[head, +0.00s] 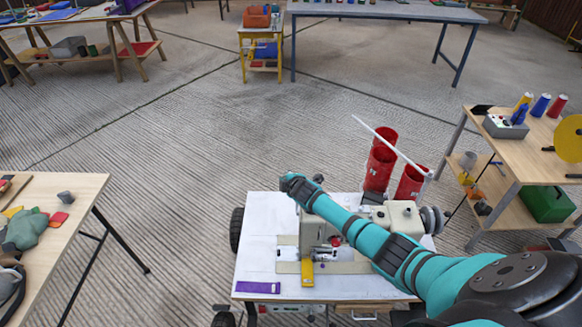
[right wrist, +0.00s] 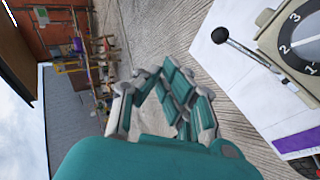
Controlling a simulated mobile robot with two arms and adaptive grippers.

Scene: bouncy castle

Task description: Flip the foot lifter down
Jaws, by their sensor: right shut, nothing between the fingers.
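A cream sewing machine (head: 312,232) stands on a white-topped cart (head: 262,222), partly covered by my right arm. Its side shows at the right of the right wrist view (right wrist: 268,18), with a dark numbered dial. A thin metal lever with a black ball end (right wrist: 220,35) sticks out beside the dial. I cannot tell whether this is the foot lifter; no other part is clearly it. My right gripper (head: 290,184) is above the machine's far left end. In the right wrist view the gripper (right wrist: 152,82) is shut and empty, apart from the lever. My left gripper is out of view.
Red cylinders (head: 380,160) stand behind the machine. A yellow piece (head: 307,273) and a purple strip (head: 257,287) lie at the cart's front. Wooden tables stand left (head: 80,190) and right (head: 530,165). The concrete floor beyond the cart is open.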

